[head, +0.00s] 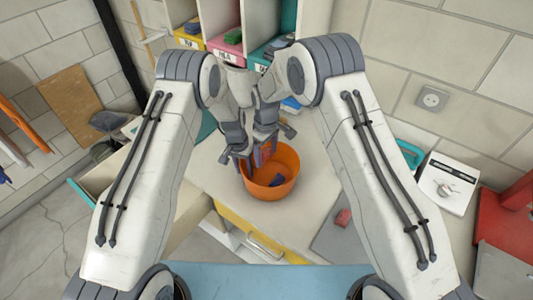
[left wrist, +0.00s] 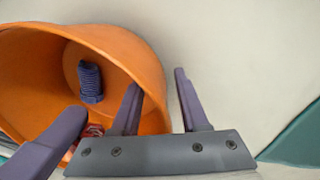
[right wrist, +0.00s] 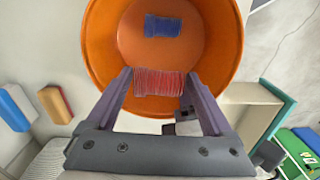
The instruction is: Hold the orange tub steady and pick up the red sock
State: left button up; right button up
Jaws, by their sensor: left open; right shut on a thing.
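The orange tub (head: 287,189) stands on the light worktop, and its wall (left wrist: 152,60) fills the left of the left wrist view. My left gripper (left wrist: 160,88) is open, with one finger inside the tub and the other outside, around its wall. My right gripper (right wrist: 159,76) is shut on the red sock (right wrist: 160,84), which spans between its fingers at the tub's near wall in the right wrist view. In the head view the red sock (head: 262,154) is partly hidden by the grippers. Whether it touches the tub is unclear.
A blue rolled sock (head: 278,180) lies on the tub's floor. Shelf cubbies with yellow, pink and teal bins (head: 228,48) stand behind. A small red thing (head: 343,217) lies on a grey mat to the right. A white box (head: 448,184) stands further right.

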pick_arm(q)
notch_tip(320, 180, up, 11)
jog(key=shift+a, duration=0.45)
